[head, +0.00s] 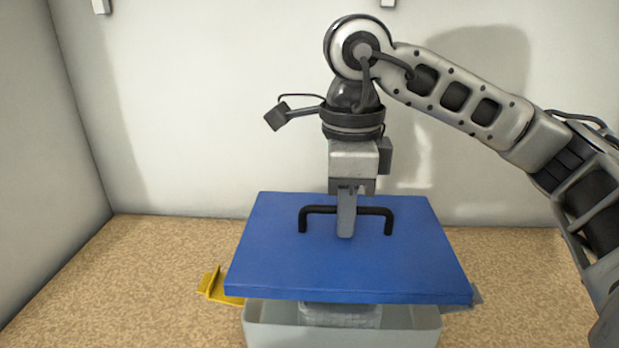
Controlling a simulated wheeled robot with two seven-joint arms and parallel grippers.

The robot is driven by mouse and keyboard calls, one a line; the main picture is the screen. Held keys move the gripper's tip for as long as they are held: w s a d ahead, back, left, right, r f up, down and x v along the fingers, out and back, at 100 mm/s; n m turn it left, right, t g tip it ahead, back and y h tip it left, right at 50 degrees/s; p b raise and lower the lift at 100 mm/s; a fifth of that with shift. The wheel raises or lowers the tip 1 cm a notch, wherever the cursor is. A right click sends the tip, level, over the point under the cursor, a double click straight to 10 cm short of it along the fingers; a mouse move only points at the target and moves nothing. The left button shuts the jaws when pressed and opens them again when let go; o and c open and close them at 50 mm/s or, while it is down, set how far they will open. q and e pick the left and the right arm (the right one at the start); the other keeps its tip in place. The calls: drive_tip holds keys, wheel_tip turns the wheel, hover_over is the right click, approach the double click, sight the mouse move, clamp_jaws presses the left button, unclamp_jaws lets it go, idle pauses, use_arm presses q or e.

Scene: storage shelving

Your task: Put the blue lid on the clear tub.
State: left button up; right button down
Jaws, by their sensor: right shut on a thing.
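The blue lid (345,270) is a flat board with a black bar handle (318,209) on top. My right gripper (346,232) points down over the middle of the handle and is shut on it. The tub (270,335) is pale, greyish and see-through, below the lid at the bottom edge of the view. The lid hides its back part, while part of the open front shows. The lid looks roughly level; I cannot tell whether it touches the tub. My left gripper is out of view.
A grey textured thing (340,316) shows inside the tub. A yellow piece (214,287) sticks out left of the lid, and a grey piece (477,296) shows at its right corner. The speckled tan surface (130,285) is clear at left. White walls (200,110) stand behind.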

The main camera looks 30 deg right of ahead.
drive_tip(key=shift+w, duration=0.15)
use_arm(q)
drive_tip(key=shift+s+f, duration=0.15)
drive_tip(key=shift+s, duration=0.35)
use_arm(e)
drive_tip(key=shift+s+r, duration=0.1)
drive_tip(key=shift+s, duration=0.15)
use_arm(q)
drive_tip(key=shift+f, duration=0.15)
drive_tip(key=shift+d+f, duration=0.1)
use_arm(e)
drive_tip(key=shift+w, duration=0.1)
drive_tip(key=shift+f+b, duration=1.65)
use_arm(q)
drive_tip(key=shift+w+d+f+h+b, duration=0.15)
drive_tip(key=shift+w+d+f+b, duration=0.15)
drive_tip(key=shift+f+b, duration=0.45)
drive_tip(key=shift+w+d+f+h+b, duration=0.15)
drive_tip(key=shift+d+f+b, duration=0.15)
drive_tip(key=shift+b, duration=0.7)
use_arm(e)
drive_tip(key=shift+a+f, duration=0.1)
drive_tip(key=shift+f, duration=1.8)
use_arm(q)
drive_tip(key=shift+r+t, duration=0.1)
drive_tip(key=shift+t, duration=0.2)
use_arm(e)
drive_tip(key=c, duration=1.4)
unclamp_jaws()
drive_tip(key=shift+c, duration=0.2)
